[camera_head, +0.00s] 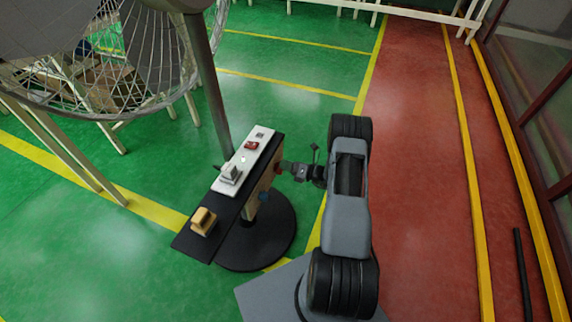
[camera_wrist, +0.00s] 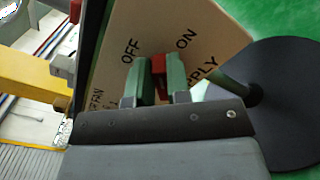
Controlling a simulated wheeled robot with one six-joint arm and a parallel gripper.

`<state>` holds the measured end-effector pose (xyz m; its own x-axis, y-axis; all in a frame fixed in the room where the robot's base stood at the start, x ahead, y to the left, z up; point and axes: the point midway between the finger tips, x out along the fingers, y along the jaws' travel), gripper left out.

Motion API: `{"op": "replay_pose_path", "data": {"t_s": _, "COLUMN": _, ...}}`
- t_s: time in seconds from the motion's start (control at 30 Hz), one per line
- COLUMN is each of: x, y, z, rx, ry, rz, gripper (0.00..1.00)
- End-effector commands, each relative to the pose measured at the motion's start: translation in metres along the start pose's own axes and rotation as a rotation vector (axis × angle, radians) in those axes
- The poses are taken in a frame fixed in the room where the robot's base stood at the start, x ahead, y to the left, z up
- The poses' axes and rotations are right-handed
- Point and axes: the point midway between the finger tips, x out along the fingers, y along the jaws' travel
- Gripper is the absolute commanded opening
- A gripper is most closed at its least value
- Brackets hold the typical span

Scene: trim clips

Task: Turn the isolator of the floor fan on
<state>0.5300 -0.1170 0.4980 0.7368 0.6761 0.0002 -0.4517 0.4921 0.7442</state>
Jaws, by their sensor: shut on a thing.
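The isolator's red handle (camera_wrist: 159,64) shows in the wrist view against a tan board (camera_wrist: 215,50) lettered OFF, ON and, partly hidden, FAN and SUPPLY. My gripper (camera_wrist: 161,78) has its two green-faced fingers on either side of the red handle and is shut on it. The handle lies between the words OFF and ON; its exact angle is hard to tell. In the head view my gripper (camera_head: 284,168) reaches the right face of the panel on the stand, and the handle is mostly hidden there. The floor fan (camera_head: 130,60) stands at the upper left.
The panel's black top (camera_head: 215,208) carries a tan block (camera_head: 203,221) and a white strip (camera_head: 262,150) with small switches. A round black base (camera_head: 270,240) stands below. A grey pole (camera_head: 207,80) rises behind.

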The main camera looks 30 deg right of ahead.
Motion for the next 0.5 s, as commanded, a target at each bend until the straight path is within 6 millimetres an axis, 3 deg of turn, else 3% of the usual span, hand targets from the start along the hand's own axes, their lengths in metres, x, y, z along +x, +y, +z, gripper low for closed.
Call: {"op": "replay_pose_path", "data": {"t_s": 0.5, "x": -0.0002, "y": -0.0089, "z": -0.0014, "rx": 0.464, "ry": -0.001, "rz": -0.001, "gripper": 0.0}}
